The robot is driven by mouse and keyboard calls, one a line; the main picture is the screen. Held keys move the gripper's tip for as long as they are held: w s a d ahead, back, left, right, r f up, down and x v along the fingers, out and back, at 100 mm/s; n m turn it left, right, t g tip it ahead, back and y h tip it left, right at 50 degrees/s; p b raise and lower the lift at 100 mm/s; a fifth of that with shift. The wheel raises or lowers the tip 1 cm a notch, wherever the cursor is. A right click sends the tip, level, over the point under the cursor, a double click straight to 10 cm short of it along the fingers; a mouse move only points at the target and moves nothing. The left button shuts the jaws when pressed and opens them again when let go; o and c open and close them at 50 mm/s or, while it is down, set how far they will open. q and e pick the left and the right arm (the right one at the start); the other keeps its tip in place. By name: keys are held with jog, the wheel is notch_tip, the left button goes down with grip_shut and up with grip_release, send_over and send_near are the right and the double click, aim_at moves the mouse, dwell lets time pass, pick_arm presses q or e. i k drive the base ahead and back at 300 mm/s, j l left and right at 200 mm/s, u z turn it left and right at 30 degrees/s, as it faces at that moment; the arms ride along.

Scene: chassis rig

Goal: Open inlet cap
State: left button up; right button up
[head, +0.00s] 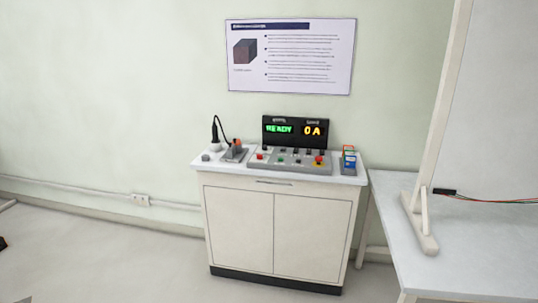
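I cannot pick out an inlet cap for certain. On the left end of the cabinet top (345,179) a black handle-like connector (214,132) stands upright in a round white base (215,147), with a black cable curving off it. A small grey round piece (206,157) lies in front of it. Beside them is a grey block with an orange and dark upper part (236,146); its details are too small to tell. Neither of my grippers can be made out.
A control panel (290,164) with buttons and a display (295,130) reading READY and 0 A sits mid-cabinet. Small coloured boxes (349,160) stand right of it. A table (480,250) with an upright frame (427,215) and wires is at right. Floor at left is mostly clear.

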aim_at(237, 142)
jog(key=i+l, duration=0.1)
jog(key=i, duration=2.5)
jog(key=j+u, duration=0.05)
jog(key=j, duration=0.05)
